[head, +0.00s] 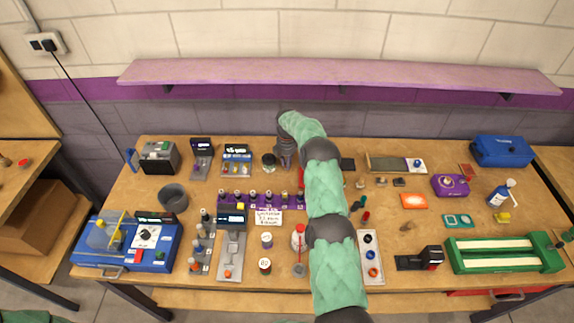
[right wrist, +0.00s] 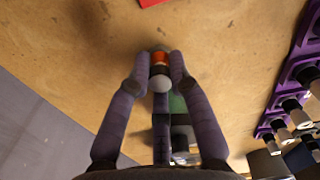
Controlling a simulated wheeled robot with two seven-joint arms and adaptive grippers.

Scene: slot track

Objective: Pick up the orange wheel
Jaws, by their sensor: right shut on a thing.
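My right gripper (head: 284,158) is low over the back middle of the table. In the right wrist view its two dark fingers (right wrist: 160,76) are closed from both sides on a small round piece with an orange band, which I take to be the orange wheel (right wrist: 160,58). A dark part and a pale rounded end lie beside the orange. The fingers hide its sides, and I cannot tell whether it touches the table. In the head view the piece is hidden by the gripper. My left gripper is not in view.
A purple rack (head: 262,200) of dark-capped bottles stands in front of the gripper. A small dark jar (head: 268,161) is close on its left. A purple shelf (head: 340,72) runs along the wall.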

